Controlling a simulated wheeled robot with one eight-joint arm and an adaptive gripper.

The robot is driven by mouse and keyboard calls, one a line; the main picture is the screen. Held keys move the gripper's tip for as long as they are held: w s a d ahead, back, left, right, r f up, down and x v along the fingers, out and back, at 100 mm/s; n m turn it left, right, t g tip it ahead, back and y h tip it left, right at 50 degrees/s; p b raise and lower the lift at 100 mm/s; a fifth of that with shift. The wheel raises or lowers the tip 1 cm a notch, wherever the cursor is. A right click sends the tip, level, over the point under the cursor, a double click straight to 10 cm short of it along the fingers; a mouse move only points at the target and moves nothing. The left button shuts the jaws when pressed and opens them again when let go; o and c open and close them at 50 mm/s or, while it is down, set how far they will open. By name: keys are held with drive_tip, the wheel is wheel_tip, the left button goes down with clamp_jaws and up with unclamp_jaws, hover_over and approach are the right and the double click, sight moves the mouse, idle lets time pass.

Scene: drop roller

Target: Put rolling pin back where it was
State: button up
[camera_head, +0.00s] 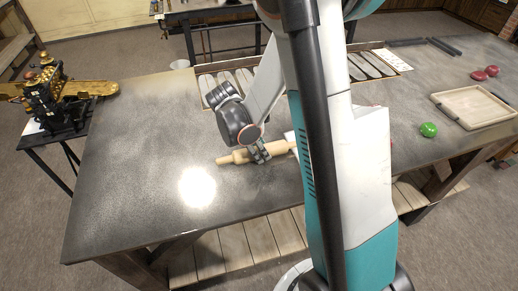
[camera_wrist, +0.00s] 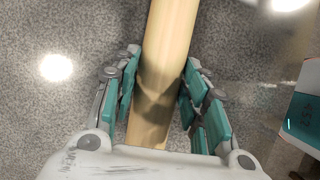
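The pale wooden rolling pin (camera_head: 232,158) is at the middle of the dark worktop in the head view, angled slightly up to the right. Its right end is hidden behind my arm. My gripper (camera_head: 261,152) points down over the pin with a finger on either side. In the wrist view the pin (camera_wrist: 165,55) runs lengthwise between the teal finger pads of my gripper (camera_wrist: 161,75). I cannot tell whether the pin touches the worktop.
A green ball-like item (camera_head: 428,130) and a wooden tray (camera_head: 474,107) are on the right of the worktop (camera_head: 130,150). A sectioned bin (camera_head: 205,88) is along the back edge. Red items (camera_head: 485,73) lie at the far right. The left worktop is clear.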

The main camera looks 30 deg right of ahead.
drive_tip(key=shift+o, duration=1.3)
drive_tip(key=shift+r, duration=0.25)
drive_tip(key=p+v, duration=0.2)
drive_tip(key=v, duration=0.8)
drive_tip(key=shift+a+r+p, duration=0.1)
drive_tip(key=shift+r+p, duration=0.1)
drive_tip(key=shift+p, duration=0.2)
drive_tip(key=s+a+r+m+t+y, duration=0.4)
drive_tip(key=s+a+r+m+t, duration=0.4)
drive_tip(key=s+r+m, duration=0.5)
drive_tip(key=shift+s+a+m+y, duration=0.3)
drive_tip(key=shift+s+a+m, duration=0.1)
drive_tip(key=shift+a+m, duration=0.4)
